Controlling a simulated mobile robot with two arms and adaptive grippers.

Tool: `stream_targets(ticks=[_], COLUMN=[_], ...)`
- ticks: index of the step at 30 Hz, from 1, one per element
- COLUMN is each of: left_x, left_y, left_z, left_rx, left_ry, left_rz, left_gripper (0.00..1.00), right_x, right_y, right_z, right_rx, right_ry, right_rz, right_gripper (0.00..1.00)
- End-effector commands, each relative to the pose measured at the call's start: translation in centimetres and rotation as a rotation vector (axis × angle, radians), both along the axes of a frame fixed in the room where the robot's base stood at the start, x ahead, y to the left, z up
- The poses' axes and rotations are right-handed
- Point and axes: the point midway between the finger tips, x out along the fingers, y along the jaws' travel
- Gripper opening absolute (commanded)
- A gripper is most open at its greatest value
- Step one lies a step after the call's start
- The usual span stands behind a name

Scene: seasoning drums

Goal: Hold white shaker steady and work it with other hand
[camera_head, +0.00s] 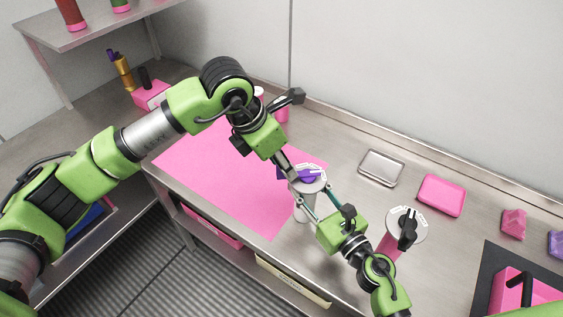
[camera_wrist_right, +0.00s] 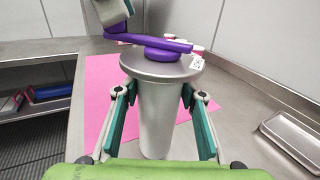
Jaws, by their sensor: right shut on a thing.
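The white shaker (camera_head: 303,211) stands upright at the front edge of the pink mat and looks silvery-grey in the right wrist view (camera_wrist_right: 157,115). It has a round disc top with a purple lever (camera_head: 303,174), which also shows in the wrist view (camera_wrist_right: 150,44). My right gripper (camera_head: 314,197) is shut on the shaker's body, one teal-padded finger on each side below the disc. My left gripper (camera_head: 285,164) is above the shaker at the purple lever's left end. Its fingers are partly hidden, so I cannot tell whether they touch or hold the lever.
The pink mat (camera_head: 210,165) covers the counter left of the shaker. A pink shaker with a black lever (camera_head: 405,226) stands at the right. A metal tray (camera_head: 381,167) and a pink box (camera_head: 441,195) lie behind it. Bottles (camera_head: 122,70) stand at the back left.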

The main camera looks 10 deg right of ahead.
Motion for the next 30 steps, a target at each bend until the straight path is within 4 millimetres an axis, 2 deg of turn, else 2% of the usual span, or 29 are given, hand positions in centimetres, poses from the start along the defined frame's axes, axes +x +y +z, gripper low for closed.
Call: stream_targets(ticks=[9, 13, 23, 30], left_x=[0.06, 0.05, -0.08, -0.76], left_y=[-0.09, -0.08, -0.09, -0.17], left_z=[-0.27, -0.25, -0.23, -0.21], left_rx=[0.000, 0.000, 0.000, 0.002], left_ry=[0.000, 0.000, 0.000, -0.001], left_rz=[0.000, 0.000, 0.016, 0.116], left_gripper=[0.34, 0.00, 0.00, 0.00], right_x=[-0.01, -0.01, -0.01, -0.01], right_y=[0.02, 0.03, 0.03, 0.03], right_z=[-0.03, -0.03, -0.03, -0.03], right_rx=[0.001, 0.001, 0.000, 0.000], right_ry=[0.000, 0.000, 0.000, 0.001], right_rz=[0.000, 0.001, 0.000, 0.000], right_gripper=[0.09, 0.09, 0.09, 0.09])
